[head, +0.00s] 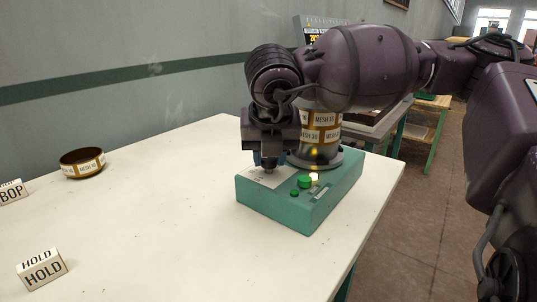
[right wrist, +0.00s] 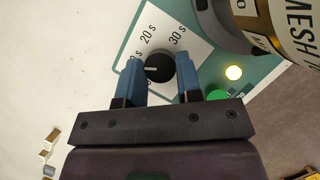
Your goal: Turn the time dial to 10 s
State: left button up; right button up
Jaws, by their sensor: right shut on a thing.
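The time dial (right wrist: 158,66) is a round black knob with a short white mark, on a pale scale plate (right wrist: 150,30) of the green machine (head: 312,210). My right gripper (right wrist: 160,75) is shut on the dial, with a blue finger on each side. The mark points left in the right wrist view. The labels "20 s" and "30 s" show above the dial; a label ending in "0 s" at upper left is partly hidden by a finger. In the head view, my right gripper (head: 269,165) points down over the plate and hides most of the dial. My left gripper is not in view.
A mesh sieve stack (head: 322,128) stands on the machine, close to my right gripper. A green button (head: 304,181) and a lit lamp (head: 314,176) are beside it. A round sieve (head: 82,162) and a HOLD block (head: 42,269) stand at left. The table's (head: 160,230) middle is clear.

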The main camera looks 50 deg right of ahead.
jog(key=o, duration=0.9)
jog(key=shift+o, duration=0.2)
pick_arm(q)
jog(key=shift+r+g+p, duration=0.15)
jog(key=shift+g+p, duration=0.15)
jog(key=shift+p, duration=0.4)
pick_arm(e)
jog(key=v, duration=1)
jog(key=shift+r, duration=0.35)
jog(key=shift+a, duration=0.1)
